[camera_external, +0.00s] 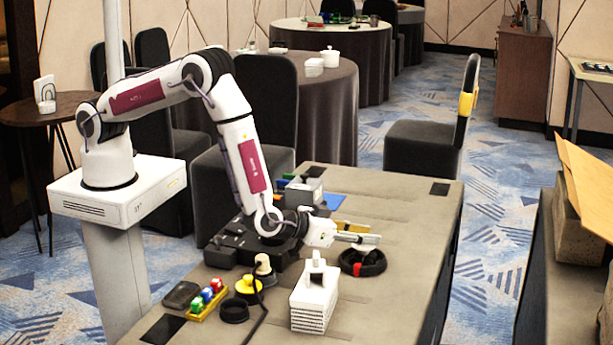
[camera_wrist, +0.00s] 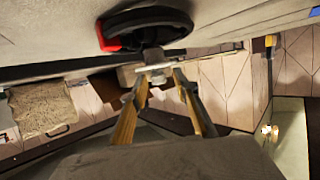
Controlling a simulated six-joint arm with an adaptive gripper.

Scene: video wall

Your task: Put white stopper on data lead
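My gripper (camera_external: 350,238) reaches out low over the right side of the table. In the wrist view its two long fingers (camera_wrist: 158,78) close in on a small pale grey-white piece at their tips. This piece (camera_wrist: 154,66) looks like the white stopper, but it is too small to be sure. A black coil with a red part (camera_external: 362,262) lies just below the fingertips; it also shows beyond them in the wrist view (camera_wrist: 150,22). It may be the data lead. A thin black cable (camera_external: 264,312) runs off the table's front, and its upper end is hard to make out.
A white vented box (camera_external: 314,299) stands in front of my gripper. Left of it are a cream cone-shaped piece (camera_external: 263,268), a yellow piece (camera_external: 248,287), a black round cup (camera_external: 234,311) and a yellow rack (camera_external: 208,301) with coloured blocks. The table's right side (camera_external: 410,240) is clear.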

